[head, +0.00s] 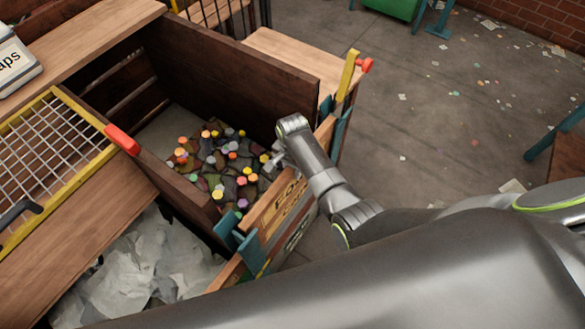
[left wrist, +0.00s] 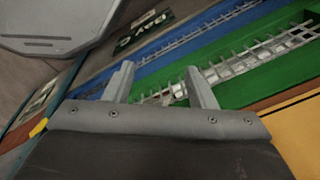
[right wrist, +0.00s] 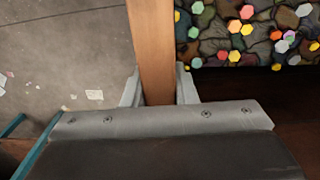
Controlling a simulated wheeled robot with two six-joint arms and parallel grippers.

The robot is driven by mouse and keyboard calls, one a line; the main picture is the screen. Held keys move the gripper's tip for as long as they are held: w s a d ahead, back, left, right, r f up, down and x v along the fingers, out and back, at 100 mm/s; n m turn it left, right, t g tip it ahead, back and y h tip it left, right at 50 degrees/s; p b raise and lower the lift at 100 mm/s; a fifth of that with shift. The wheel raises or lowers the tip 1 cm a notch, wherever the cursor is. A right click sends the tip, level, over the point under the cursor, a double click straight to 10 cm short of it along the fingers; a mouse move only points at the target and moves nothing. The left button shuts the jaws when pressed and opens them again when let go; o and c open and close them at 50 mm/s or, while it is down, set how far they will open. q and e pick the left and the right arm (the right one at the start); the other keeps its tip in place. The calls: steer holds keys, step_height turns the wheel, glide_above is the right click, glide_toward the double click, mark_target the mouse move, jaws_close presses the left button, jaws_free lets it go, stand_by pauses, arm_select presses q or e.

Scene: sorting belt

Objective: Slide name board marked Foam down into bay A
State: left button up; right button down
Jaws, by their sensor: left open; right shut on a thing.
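The wooden name board (head: 264,217) carries dark letters that begin "FO"; my right arm hides the rest. It stands on edge along the front of a wooden bay, with a teal bracket (head: 246,250) near its left end and another teal bracket (head: 341,130) to the right. My right gripper (right wrist: 158,88) is shut on the board, one finger on each side of its top edge (right wrist: 150,40). Whether the board is fully down is unclear. No letter A shows on the bay. My left gripper (left wrist: 160,82) is open and empty, above green and blue slatted troughs.
The bay holds dark lumps with coloured caps (head: 215,160) behind the board. A second lettered plate (head: 299,231) sits below it. A yellow-framed mesh (head: 50,140) with a red-tipped end lies left, and a yellow lever (head: 347,75) stands right. White crumpled sheets (head: 155,260) lie in the left neighbouring space.

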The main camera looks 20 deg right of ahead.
step_height(320, 180, up, 10)
steer(key=p, duration=0.9)
steer(key=shift+w+r, duration=0.1)
steer(key=shift+r, duration=0.05)
step_height(320, 180, up, 10)
steer(key=shift+r, duration=0.2)
